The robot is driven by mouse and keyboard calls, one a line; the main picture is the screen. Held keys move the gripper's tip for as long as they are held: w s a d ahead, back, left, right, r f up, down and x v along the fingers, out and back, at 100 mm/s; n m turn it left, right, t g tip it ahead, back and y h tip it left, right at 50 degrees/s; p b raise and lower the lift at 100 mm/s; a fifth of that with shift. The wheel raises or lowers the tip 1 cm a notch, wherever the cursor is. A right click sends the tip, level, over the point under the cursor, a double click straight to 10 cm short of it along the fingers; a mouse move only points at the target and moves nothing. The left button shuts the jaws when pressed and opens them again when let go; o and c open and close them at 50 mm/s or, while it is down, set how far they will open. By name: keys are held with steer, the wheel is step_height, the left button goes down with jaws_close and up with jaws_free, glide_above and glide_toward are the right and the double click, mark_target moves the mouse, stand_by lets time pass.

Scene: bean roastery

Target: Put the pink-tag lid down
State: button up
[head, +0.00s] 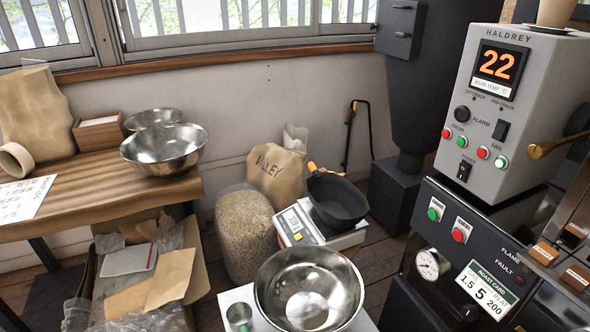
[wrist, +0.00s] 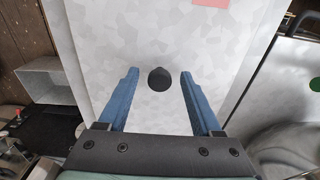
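The pink-tag lid is a pale grey mottled sheet-metal panel (wrist: 115,30) filling the middle of the wrist view, with a pink tag (wrist: 210,3) cut off by the top edge. A dark round knob (wrist: 160,78) stands on it. My gripper (wrist: 160,75) has two blue fingers spread wide, one on each side of the knob, with clear gaps between. It is empty. I cannot tell what lies under the lid. Neither the lid nor my gripper shows in the head view.
In the wrist view, another grey panel (wrist: 285,85) with a green tag (wrist: 315,84) lies at right, and a pale open box (wrist: 50,80) is at left. The head view shows a steel bowl (head: 275,290), scale (head: 300,228), roaster (head: 515,130) and wooden table (head: 100,195).

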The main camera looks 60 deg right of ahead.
step_height(320, 180, up, 12)
steer(key=p, duration=0.3)
steer(key=shift+w+a+r, duration=0.15)
steer(key=shift+w+a, duration=0.05)
steer(key=shift+a, duration=0.1)
